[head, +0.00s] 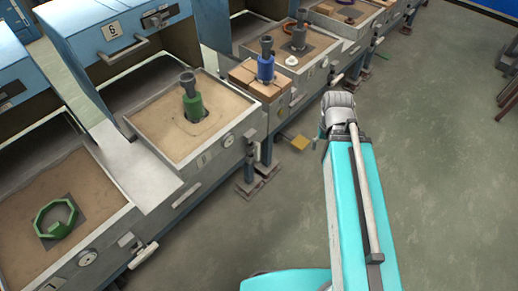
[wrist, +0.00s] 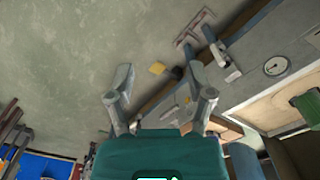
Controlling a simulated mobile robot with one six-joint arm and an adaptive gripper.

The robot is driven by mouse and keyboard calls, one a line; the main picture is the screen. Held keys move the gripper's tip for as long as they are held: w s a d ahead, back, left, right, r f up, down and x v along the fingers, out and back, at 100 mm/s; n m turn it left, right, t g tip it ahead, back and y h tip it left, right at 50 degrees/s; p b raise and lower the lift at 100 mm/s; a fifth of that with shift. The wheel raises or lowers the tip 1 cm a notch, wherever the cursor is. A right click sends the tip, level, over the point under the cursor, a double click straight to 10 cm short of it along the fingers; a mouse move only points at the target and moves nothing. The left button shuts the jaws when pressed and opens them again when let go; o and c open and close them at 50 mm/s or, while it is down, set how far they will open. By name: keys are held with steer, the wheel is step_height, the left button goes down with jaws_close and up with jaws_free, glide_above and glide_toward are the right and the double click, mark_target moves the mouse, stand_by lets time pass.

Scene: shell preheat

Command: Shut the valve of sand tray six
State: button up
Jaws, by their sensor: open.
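Sand tray six (head: 150,125) stands under a blue hood marked 6 (head: 112,29) in the head view. A green shell stands upright in its sand. Its gauge (head: 228,141) is on the front face and also shows in the wrist view (wrist: 275,66). A pale valve lever (wrist: 218,53) sits on the pipe beside the gauge's plate in the wrist view. I cannot tell whether the valve is open or shut. My gripper (wrist: 160,95) is open and empty, over the floor out from the bench front, apart from the lever. My arm hides its fingers in the head view.
A neighbouring tray (head: 75,245) with a green ring is at lower left, with its own gauge and white lever (head: 143,256). A brick-topped stand (head: 245,77) bears a blue shell. A yellow piece (head: 300,142) is near the bench's foot.

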steer(key=w+a+f+n+t+y+b, duration=0.1)
steer(key=w+a+f+n+b, duration=0.4)
steer(key=w+a+f+b, duration=0.5)
steer(key=n+t+y+b, duration=0.25)
steer(key=n+b, duration=0.25)
steer(key=b, duration=1.1)
glide_toward(259, 147)
steer(key=shift+w+d+r+g, duration=0.1)
steer(key=shift+w+r+g, duration=0.25)
steer(key=shift+r, duration=0.3)
steer(key=shift+f, duration=0.15)
steer(key=b+x, duration=1.2)
steer(key=x, duration=0.1)
steer(key=shift+f+b, duration=0.25)
steer(key=shift+b, duration=0.05)
steer(key=shift+c, duration=0.2)
jaws_close()
